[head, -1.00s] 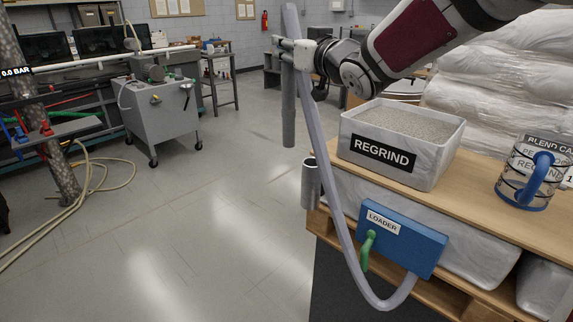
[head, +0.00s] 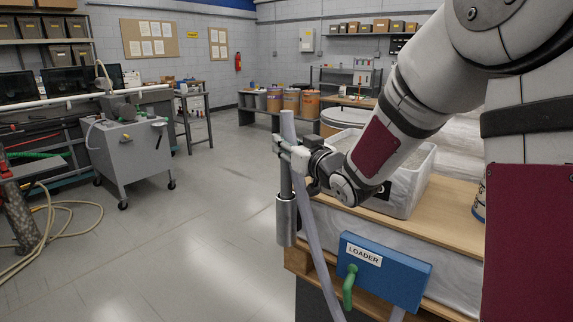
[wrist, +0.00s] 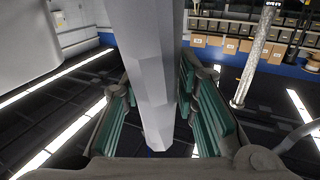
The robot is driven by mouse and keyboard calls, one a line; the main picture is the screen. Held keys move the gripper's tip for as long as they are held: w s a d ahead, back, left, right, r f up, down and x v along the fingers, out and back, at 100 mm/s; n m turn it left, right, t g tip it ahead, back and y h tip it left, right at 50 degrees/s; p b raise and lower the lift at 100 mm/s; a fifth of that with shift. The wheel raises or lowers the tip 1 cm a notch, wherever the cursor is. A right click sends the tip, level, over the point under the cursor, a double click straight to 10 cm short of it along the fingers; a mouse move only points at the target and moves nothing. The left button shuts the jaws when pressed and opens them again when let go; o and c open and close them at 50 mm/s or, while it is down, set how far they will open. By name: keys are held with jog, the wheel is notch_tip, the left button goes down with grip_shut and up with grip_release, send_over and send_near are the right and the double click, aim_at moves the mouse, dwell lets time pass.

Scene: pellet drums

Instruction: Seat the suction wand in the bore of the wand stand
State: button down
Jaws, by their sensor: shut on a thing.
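The suction wand (head: 285,180) is a grey upright tube in the head view. My gripper (head: 287,147) is shut around its upper part. In the wrist view, the pale wand (wrist: 148,75) runs between the green-padded fingers of my gripper (wrist: 165,110). The wand stand (head: 286,225) is a shiny metal tube at the pallet's left corner. The wand's lower part meets the stand's top and appears to run into the bore. Its lower end is hidden, so its depth cannot be told. A pale violet hose (head: 314,230) hangs beside them, toward the loader.
The blue loader box (head: 382,270) with a green handle (head: 348,288) is on the pallet's side, right of the stand. My arm partly hides the regrind bin (head: 418,185). A grey cart (head: 130,155) stands at left. The floor between is clear.

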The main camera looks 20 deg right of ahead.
aim_at(287, 163)
jog(key=shift+f, duration=2.25)
jog(key=shift+f, duration=0.2)
jog(key=c, duration=1.2)
grip_release()
jog(key=shift+c, duration=0.2)
jog(key=shift+r, duration=0.15)
